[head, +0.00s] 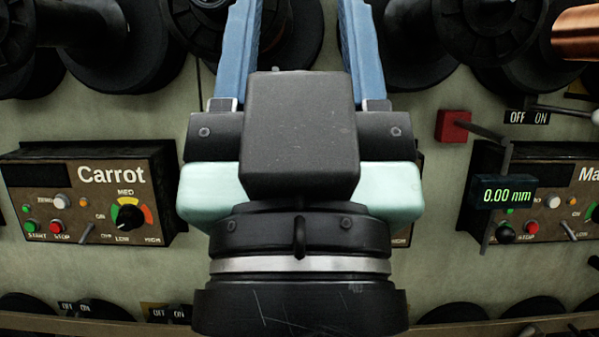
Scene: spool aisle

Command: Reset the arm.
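My gripper (300,45) fills the middle of the head view, with its black and pale green body in front of the panel. Its two blue fingers point up and stand wide apart. Their tips run past the top edge and are hidden. I see nothing held in the part of the gap that shows.
A control box labelled Carrot (90,195) is on the left. Another box (540,200), its label cut off, is on the right, with a 0.00 mm display (505,192) in front. A red block (453,126) sits above it. Black spools (110,50) and a copper spool (578,30) line the top.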

